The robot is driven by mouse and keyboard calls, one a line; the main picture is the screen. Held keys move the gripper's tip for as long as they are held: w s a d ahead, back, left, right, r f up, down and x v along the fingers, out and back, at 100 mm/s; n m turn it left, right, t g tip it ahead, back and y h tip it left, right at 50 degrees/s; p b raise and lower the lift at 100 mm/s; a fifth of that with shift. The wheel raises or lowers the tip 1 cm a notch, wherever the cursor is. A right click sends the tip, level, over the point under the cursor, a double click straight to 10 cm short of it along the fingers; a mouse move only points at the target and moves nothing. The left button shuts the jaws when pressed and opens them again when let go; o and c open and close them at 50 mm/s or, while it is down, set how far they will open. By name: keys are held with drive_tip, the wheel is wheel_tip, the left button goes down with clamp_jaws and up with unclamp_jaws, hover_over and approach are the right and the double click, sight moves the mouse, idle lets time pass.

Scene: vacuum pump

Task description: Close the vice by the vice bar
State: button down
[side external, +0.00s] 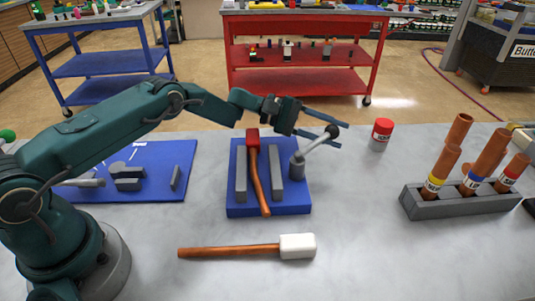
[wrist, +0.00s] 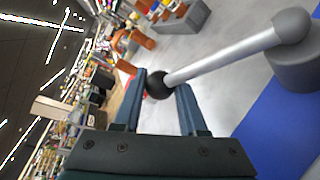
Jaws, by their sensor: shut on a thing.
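The vice (side external: 240,203) has a blue base and two upright grey jaws. A mallet with a red head (side external: 252,140) and wooden handle lies between the jaws, with gaps visible beside the handle. The grey vice bar (side external: 315,147) rises at a slant from a round post at the vice's right side. It also shows in the wrist view (wrist: 225,55), ending in a dark ball. My gripper (side external: 336,135) reaches over the vice from the left and is shut on that ball end. In the wrist view, the two fingers (wrist: 161,86) flank the ball.
A white-headed mallet (side external: 297,246) lies in front of the vice. A red-capped jar (side external: 381,134) stands to the right. A grey rack (side external: 460,203) with labelled brown tubes is further right. A blue board (side external: 150,160) with grey parts is at left.

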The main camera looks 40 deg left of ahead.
drive_tip(key=shift+a, duration=0.15)
drive_tip(key=shift+a+r+n+t, duration=0.15)
drive_tip(key=shift+a+n+t, duration=0.15)
drive_tip(key=shift+n+t, duration=0.3)
drive_tip(key=shift+a+n+t+y, duration=0.9)
drive_tip(key=shift+a+t+y, duration=0.1)
drive_tip(key=shift+t, duration=0.1)
drive_tip(key=shift+c, duration=2.2)
unclamp_jaws()
drive_tip(key=shift+s, duration=0.1)
drive_tip(key=shift+v, duration=2.5)
